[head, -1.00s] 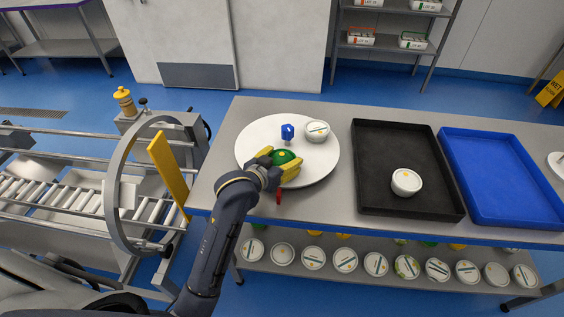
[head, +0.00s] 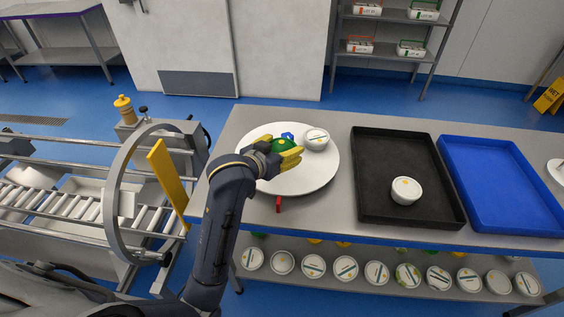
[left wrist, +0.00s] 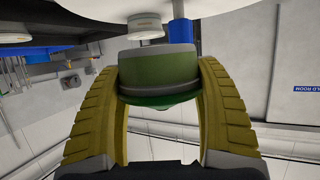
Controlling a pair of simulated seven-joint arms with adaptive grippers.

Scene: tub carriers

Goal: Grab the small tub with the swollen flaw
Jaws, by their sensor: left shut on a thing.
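My left gripper (head: 288,153) has yellow fingers and is over the round white turntable (head: 318,178). It is shut on a small green tub (head: 281,147), which also shows between both fingers in the left wrist view (left wrist: 160,72). The green lid bulges a little in the left wrist view. A white tub (head: 316,139) with a striped lid stands on the turntable just right of the gripper. Another white tub (head: 406,191) with an orange dot on its lid stands in the black tray (head: 377,155). My right gripper is not in view.
A blue tray (head: 490,165) lies empty right of the black tray. A blue post (head: 288,135) stands behind the gripper, and a red piece (head: 279,205) is at the turntable's front. Several tubs line the lower shelf (head: 330,284). A roller conveyor (head: 60,205) is at left.

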